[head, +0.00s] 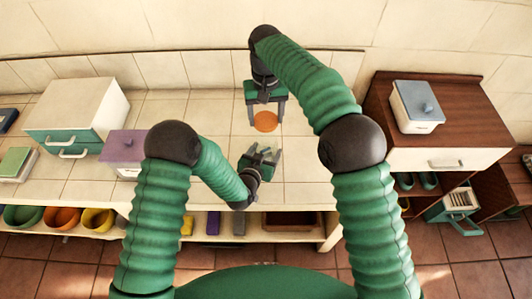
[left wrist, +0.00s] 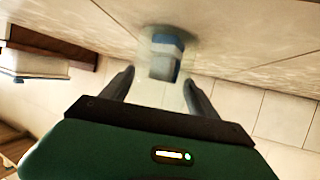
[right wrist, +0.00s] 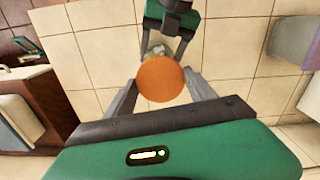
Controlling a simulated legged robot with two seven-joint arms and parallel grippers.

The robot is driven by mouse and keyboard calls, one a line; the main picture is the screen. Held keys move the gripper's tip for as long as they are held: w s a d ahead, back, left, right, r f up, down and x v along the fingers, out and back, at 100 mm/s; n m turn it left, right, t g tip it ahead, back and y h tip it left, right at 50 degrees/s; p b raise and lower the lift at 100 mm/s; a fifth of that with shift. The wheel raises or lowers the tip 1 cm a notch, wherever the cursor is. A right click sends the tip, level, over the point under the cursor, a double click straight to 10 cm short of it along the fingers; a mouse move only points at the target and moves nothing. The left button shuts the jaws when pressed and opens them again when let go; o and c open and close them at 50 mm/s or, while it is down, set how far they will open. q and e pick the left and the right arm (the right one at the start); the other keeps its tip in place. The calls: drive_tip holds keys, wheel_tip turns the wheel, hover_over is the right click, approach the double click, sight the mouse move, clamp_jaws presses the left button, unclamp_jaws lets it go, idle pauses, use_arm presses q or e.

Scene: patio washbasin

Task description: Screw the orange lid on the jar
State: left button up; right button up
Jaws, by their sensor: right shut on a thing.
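The orange lid (head: 265,122) is between the fingertips of my right gripper (head: 265,103), which is shut on it. The lid (right wrist: 160,79) shows as a flat disc in the right wrist view. My left gripper (head: 263,155) is below it in the head view, fingers pointing up. A clear glass jar (left wrist: 152,90) stands between the left fingers, which appear shut on its sides; its outline is faint. In the right wrist view the jar (right wrist: 154,49) shows just past the lid, partly hidden by it. In the head view the lid and left gripper are apart.
The tiled counter (head: 215,115) is clear around the grippers. A white cabinet (head: 80,105) and a purple box (head: 122,147) stand at left. A lidded grey box (head: 417,108) is on the brown cabinet (head: 460,120) at right. Coloured pots (head: 60,217) sit on the lower shelf.

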sight(266, 150)
use_arm(q)
drive_tip(key=c, duration=0.4)
drive_tip(key=shift+d, duration=0.3)
clamp_jaws()
use_arm(e)
drive_tip(key=shift+d, duration=0.35)
use_arm(q)
drive_tip(key=shift+a, duration=0.25)
use_arm(e)
drive_tip(key=f, duration=0.4)
drive_tip(key=shift+a+f, duration=0.1)
drive_tip(key=shift+a, duration=0.15)
drive_tip(key=shift+f, duration=0.3)
use_arm(q)
drive_tip(key=shift+d, duration=0.1)
use_arm(e)
drive_tip(key=shift+d, duration=0.1)
drive_tip(key=shift+f, duration=0.9)
drive_tip(key=shift+f, duration=0.55)
